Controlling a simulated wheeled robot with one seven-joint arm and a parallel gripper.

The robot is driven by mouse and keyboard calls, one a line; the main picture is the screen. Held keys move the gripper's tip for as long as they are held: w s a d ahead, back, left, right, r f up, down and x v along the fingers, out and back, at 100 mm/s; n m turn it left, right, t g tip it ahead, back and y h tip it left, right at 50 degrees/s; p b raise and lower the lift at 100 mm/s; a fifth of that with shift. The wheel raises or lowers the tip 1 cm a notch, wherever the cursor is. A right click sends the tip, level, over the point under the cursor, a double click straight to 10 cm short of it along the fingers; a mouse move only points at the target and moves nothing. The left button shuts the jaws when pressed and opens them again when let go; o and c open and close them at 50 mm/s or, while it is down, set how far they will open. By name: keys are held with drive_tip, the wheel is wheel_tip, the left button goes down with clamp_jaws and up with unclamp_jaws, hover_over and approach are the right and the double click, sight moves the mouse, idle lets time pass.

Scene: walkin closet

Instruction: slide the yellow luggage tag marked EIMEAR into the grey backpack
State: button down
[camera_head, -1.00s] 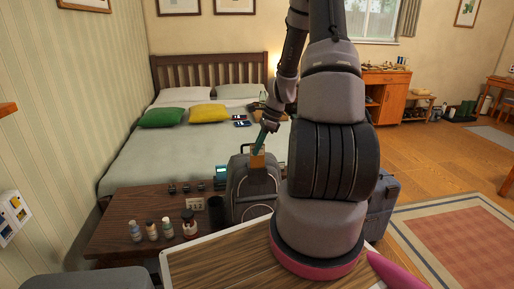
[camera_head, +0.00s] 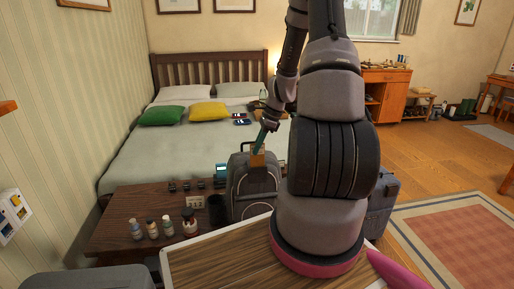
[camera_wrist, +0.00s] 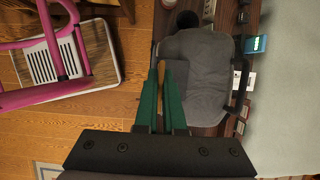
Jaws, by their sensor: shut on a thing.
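My gripper (camera_head: 260,148), with green fingers, is shut on the yellow luggage tag (camera_head: 258,160), which looks orange-yellow here. In the head view the tag overlaps the upper part of the backpack. In the wrist view the tag (camera_wrist: 161,70) shows as a thin strip between the fingertips, at the backpack's left edge. I cannot tell whether it touches the backpack. The name on the tag is not readable.
The dark bench (camera_head: 120,214) holds several small bottles (camera_head: 152,229) and a dark cup (camera_head: 217,209) near the backpack. The bed (camera_head: 160,152) lies behind. A blue-grey suitcase (camera_head: 384,205) stands right of my arm. A wood-topped surface (camera_head: 215,264) is in front.

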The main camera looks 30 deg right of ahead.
sight(253, 168)
drive_tip(key=shift+f, duration=2.75)
drive_tip(key=c, duration=0.9)
unclamp_jaws()
drive_tip(key=shift+c, duration=0.2)
drive_tip(key=shift+o, duration=0.2)
drive_tip(key=shift+o, duration=0.2)
drive_tip(key=shift+w+r, duration=0.1)
drive_tip(key=shift+r, duration=3.95)
